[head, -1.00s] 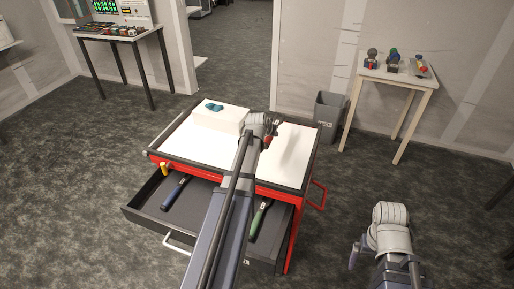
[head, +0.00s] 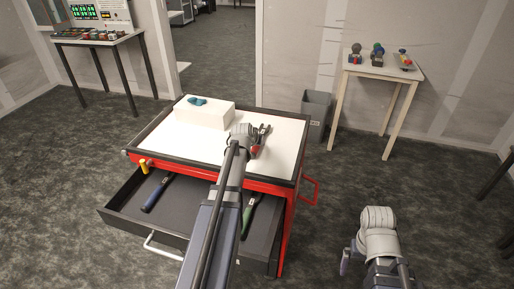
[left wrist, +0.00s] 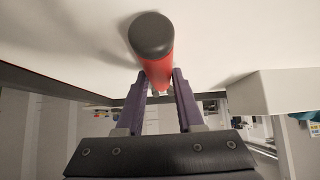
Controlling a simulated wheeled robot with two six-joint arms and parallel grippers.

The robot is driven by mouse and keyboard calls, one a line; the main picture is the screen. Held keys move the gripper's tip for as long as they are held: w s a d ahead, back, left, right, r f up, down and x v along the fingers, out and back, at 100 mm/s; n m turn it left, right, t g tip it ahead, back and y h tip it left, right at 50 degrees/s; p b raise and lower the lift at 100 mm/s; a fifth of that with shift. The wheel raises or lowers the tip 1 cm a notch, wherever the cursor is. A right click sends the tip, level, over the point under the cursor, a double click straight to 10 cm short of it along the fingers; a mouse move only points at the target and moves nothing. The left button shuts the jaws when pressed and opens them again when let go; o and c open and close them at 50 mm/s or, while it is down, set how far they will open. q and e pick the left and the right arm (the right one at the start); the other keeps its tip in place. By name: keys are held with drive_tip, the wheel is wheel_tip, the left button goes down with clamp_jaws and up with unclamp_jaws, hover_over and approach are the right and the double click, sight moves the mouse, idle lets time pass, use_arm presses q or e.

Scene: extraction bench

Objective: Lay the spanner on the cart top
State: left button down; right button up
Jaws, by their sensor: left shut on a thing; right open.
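My left gripper (head: 254,151) is shut on a tool with a red handle and a dark head, which I take as the spanner (head: 263,134). It is over the right part of the white cart top (head: 286,138). In the left wrist view the spanner's red handle with a dark end cap (left wrist: 152,35) sits between the fingers (left wrist: 158,85), its shadow close by on the white surface. I cannot tell whether the spanner touches the top. My right gripper (head: 346,262) is open and empty, over the floor right of the cart.
A white box (head: 204,117) with a blue-green item (head: 197,101) stands on the cart's back left. The open drawer (head: 185,213) below holds a blue-handled tool (head: 156,194) and a green-handled one (head: 247,219). A grey bin (head: 315,115) and wooden table (head: 372,71) stand behind.

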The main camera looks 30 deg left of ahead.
use_arm(q)
drive_tip(key=shift+f, duration=0.15)
drive_tip(key=c, duration=0.5)
unclamp_jaws()
drive_tip(key=shift+c, duration=0.2)
drive_tip(key=shift+s+r+p, duration=0.2)
drive_tip(key=shift+r+p, duration=0.15)
drive_tip(key=shift+r, duration=0.1)
drive_tip(key=p+v, duration=0.8)
drive_tip(key=v, duration=0.3)
drive_tip(key=shift+s, duration=0.2)
